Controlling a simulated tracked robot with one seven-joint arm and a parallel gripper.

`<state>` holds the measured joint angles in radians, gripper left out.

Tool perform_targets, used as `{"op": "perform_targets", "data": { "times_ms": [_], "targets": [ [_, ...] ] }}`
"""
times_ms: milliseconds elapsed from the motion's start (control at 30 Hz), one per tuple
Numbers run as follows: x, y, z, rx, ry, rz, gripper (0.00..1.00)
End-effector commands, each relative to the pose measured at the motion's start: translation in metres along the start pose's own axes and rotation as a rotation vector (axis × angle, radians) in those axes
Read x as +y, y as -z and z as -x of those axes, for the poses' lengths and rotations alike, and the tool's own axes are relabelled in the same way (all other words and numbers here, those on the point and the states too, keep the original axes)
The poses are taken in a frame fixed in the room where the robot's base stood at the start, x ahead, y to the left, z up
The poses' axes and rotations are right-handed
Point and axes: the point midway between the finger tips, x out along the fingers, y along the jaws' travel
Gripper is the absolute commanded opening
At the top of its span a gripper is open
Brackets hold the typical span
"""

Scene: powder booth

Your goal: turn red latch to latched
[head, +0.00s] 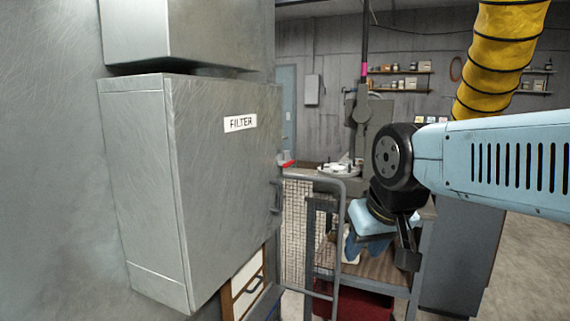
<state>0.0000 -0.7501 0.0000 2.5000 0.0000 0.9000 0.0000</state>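The red latch (287,163) is a small red piece at the far right edge of the grey metal cabinet (222,190) labelled FILTER. It shows nearly edge-on and small, so its exact angle cannot be told. My gripper (381,254) hangs from the black wrist on the right, pointing down, well to the right of the latch and apart from it. One dark finger stands out at the right side of the hand. The other finger is hard to make out against the clutter behind, but the fingers look spread and nothing shows held.
A dark handle (276,197) sticks out from the cabinet's right edge below the latch. A grey tubular rail (341,235) with mesh stands right of the cabinet. A wood-topped cart (378,268) is below my gripper. A yellow hose (500,55) hangs at upper right.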

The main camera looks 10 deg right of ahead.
Motion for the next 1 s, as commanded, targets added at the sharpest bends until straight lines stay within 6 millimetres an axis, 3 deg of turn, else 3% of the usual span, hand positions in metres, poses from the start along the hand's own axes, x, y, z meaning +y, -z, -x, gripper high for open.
{"op": "perform_targets", "data": {
  "times_ms": [267, 467, 767, 1000],
  "targets": [
    [0.0, 0.001, 0.0, -0.002, 0.001, -0.001, 0.38],
    [-0.012, 0.015, -0.007, -0.054, 0.044, -0.034, 0.38],
    [-0.042, 0.075, -0.037, -0.2, 0.246, -0.168, 0.38],
    [-0.055, 0.137, -0.068, -0.266, 0.462, -0.295, 0.38]
  ]
}}
